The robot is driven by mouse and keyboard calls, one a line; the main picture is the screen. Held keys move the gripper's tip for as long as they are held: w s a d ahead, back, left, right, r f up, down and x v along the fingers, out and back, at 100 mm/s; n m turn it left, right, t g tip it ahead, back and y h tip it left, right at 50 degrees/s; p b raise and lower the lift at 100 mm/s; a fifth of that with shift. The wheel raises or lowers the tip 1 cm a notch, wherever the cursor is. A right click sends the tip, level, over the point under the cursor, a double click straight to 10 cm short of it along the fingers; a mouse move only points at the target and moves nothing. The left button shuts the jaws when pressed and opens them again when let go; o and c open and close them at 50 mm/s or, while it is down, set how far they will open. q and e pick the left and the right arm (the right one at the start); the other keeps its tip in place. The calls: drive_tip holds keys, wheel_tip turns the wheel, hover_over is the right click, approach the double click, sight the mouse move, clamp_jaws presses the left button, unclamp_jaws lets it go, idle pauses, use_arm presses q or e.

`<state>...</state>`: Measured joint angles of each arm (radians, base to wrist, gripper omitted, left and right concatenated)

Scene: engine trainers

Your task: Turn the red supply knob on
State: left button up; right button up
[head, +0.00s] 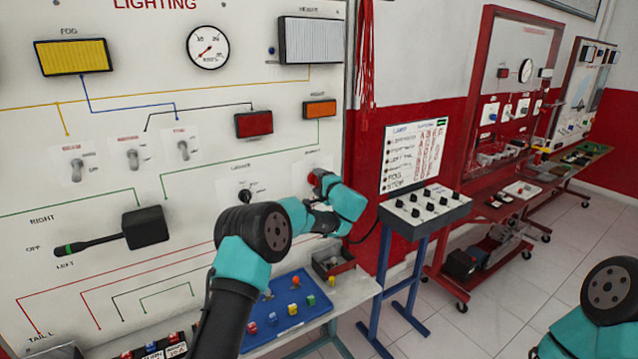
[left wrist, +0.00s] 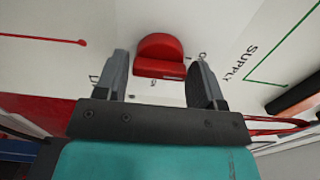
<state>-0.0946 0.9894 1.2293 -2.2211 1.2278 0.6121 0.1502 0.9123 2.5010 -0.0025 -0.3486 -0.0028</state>
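The red supply knob (left wrist: 160,52) is on the white lighting panel, next to the printed word SUPPLY in the left wrist view. In the head view it shows as a small red spot (head: 316,177), partly hidden by my left arm. My left gripper (left wrist: 158,72) is open, with one finger on each side of the knob and a visible gap on both sides. The knob's ridge lies about crosswise between the fingers. My right gripper is out of the picture; only part of the right arm shows at the lower right of the head view.
A black knob (head: 245,195) and several toggle switches (head: 76,170) are left of the supply knob. A black stalk lever (head: 145,228) sticks out at lower left. Below are a blue tray (head: 285,330) and a dark bin (head: 333,262). A grey switch box (head: 425,212) stands at right.

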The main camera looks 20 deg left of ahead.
use_arm(q)
drive_tip(key=c, duration=0.6)
drive_tip(key=shift+o, duration=0.2)
drive_tip(key=shift+m, duration=0.4)
drive_tip(key=m, duration=1.7)
drive_tip(key=o, duration=0.9)
